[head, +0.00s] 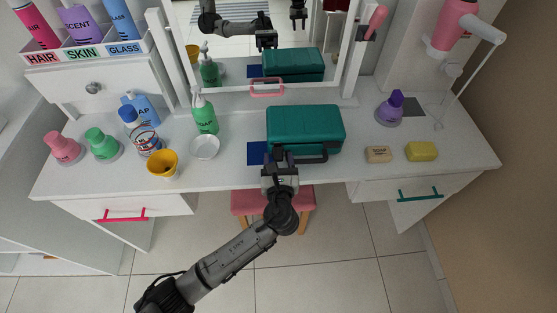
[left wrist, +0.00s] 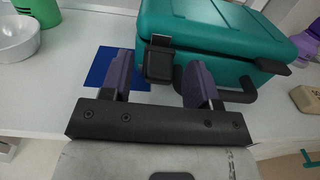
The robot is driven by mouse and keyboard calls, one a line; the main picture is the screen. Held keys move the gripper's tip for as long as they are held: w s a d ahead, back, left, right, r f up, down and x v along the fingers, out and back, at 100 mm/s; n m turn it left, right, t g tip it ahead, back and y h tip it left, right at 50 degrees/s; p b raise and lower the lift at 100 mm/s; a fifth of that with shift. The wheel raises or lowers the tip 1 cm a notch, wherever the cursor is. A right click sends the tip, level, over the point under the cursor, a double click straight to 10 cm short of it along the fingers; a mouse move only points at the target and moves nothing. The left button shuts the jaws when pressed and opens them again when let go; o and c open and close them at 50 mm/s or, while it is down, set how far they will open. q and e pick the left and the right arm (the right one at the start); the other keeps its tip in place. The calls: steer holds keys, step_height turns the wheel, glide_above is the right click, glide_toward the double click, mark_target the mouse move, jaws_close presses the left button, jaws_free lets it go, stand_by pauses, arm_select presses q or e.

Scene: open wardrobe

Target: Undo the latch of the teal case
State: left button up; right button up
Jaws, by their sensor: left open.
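The teal case (head: 305,125) lies shut on the white vanity top. It has a dark handle (head: 313,157) on its front side, and in the left wrist view the case (left wrist: 215,35) fills the upper right. A dark latch (left wrist: 158,60) sits on its front at the left. My left gripper (head: 279,154) is at the case's front. In the left wrist view its two fingers (left wrist: 157,75) are apart, one on each side of the latch. I cannot tell whether either finger touches it. My right gripper does not show directly.
A blue mat (head: 256,153) lies beside and partly under the case. A white bowl (head: 205,147) and green pump bottle (head: 204,112) stand left of it. A soap bar (head: 378,154) and yellow sponge (head: 421,151) lie to its right. A mirror rises behind; a pink stool (head: 245,203) stands below.

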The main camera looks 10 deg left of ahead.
arm_select(q)
steer(key=c, duration=0.9)
steer(key=shift+s+f+b, duration=0.1)
steer(key=shift+f+b, duration=0.2)
steer(key=shift+b, duration=0.15)
steer(key=shift+s+f+t+b, duration=0.2)
steer(key=shift+f+t+b, duration=0.25)
steer(key=shift+t+b, duration=0.5)
steer(key=shift+s+t+b, duration=0.15)
steer(key=shift+t+b, duration=0.2)
steer(key=shift+b, duration=0.35)
steer(key=shift+r, duration=0.1)
steer(key=o, duration=0.9)
